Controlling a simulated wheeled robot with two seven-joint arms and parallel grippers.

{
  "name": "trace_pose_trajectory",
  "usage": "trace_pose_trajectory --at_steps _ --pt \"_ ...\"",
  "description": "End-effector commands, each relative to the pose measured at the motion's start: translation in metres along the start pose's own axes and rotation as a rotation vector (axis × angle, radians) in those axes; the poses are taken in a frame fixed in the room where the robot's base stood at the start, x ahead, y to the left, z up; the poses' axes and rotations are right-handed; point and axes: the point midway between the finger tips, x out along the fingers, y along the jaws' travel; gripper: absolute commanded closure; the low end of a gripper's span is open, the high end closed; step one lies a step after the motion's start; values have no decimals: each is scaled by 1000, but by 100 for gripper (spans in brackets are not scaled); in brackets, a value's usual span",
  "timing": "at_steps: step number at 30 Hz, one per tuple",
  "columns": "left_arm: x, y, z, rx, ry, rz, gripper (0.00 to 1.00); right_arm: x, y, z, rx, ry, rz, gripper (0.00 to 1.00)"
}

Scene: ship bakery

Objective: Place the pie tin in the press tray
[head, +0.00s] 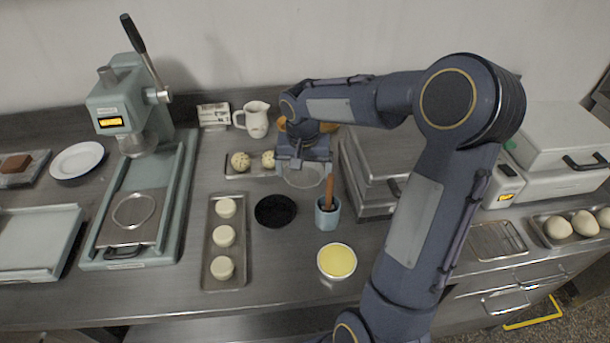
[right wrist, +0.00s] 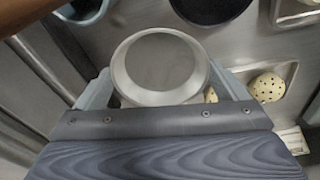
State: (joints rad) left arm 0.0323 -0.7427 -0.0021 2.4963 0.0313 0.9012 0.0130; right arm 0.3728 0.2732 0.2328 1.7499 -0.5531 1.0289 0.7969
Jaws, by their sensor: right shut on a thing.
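The pie tin (right wrist: 160,66), a shallow round metal tin, is between the two fingers of my right gripper (right wrist: 158,88) in the right wrist view. In the head view my right gripper (head: 303,168) is shut on the tin (head: 303,179) above the counter, right of the dough tray. The press tray (head: 118,235) is a metal plate with a round seat (head: 133,210) and a dark front handle, at the front of the green press (head: 120,100) on the left. The seat looks empty. The tin is well to the right of it. My left gripper does not show.
A tray (head: 223,278) with dough pieces, a black bowl (head: 276,211), a brush cup (head: 327,217) and a yellow-filled bowl (head: 337,262) stand on the counter. A white jug (head: 253,120) is behind. The press lever (head: 140,45) rises above the press.

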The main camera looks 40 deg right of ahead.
Motion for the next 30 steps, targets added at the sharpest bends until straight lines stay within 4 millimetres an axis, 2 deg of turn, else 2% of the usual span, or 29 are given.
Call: trace_pose_trajectory --at_steps 9,15,27,28,30 --pt "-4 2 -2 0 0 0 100 29 5 -18 1 -2 0 30" --pt "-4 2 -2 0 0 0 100 54 4 -13 -1 0 1 30" --pt "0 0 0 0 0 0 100 61 4 -13 0 1 0 30" --pt "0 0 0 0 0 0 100 60 4 -13 0 1 0 6" --pt "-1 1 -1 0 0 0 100 59 4 -13 0 1 0 0"
